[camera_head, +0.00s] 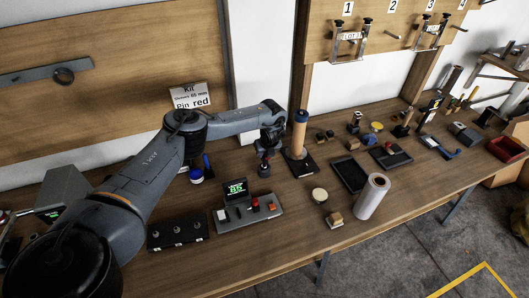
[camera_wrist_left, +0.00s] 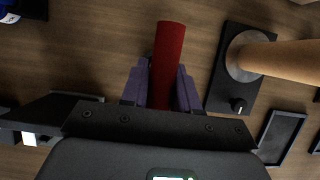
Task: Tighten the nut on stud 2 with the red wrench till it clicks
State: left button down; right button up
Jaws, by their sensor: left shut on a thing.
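My left gripper (camera_head: 266,154) hangs over the middle of the bench, at the end of the arm from the left. Its purple fingers (camera_wrist_left: 161,88) are shut on a red bar, taken as the red wrench (camera_wrist_left: 167,60), in the left wrist view. Only the plain red length shows; its working end cannot be made out. A black block (camera_head: 160,242) with several short studs lies near the front left of the bench. The middle stud (camera_head: 177,230) stands upright; its number and nut are too small to tell. The gripper is apart from the block. My right gripper is not in view.
Right of the gripper, a tall wooden post (camera_head: 299,137) stands on a black base. A grey unit (camera_head: 249,221) with a lit green display (camera_head: 236,189) sits right of the stud block. A black tray (camera_head: 349,175) and a pale roll (camera_head: 371,197) stand farther right.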

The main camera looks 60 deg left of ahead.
pick_arm(q)
jog(key=shift+f, duration=0.5)
dwell(0.3)
jog(key=c, duration=0.8)
grip_release()
